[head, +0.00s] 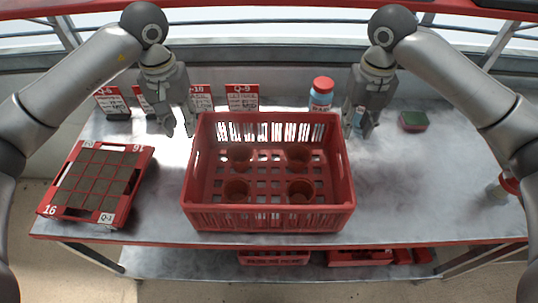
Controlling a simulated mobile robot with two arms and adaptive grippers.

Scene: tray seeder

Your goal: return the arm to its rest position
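My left gripper (180,128) hangs pointing down above the table, left of the red crate's back corner. Its fingers are apart and nothing shows between them. My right gripper (358,128) hangs pointing down by the crate's back right corner. Its fingers look apart, with no held thing visible. Both arms come in from the sides, bent at the elbow.
A red crate (270,218) holding several brown pots stands mid-table. A seed tray in a red frame (128,187) lies at left. Label cards (243,97), a red-capped bottle (321,94) and a green-red sponge (413,121) stand behind. The right tabletop is mostly clear.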

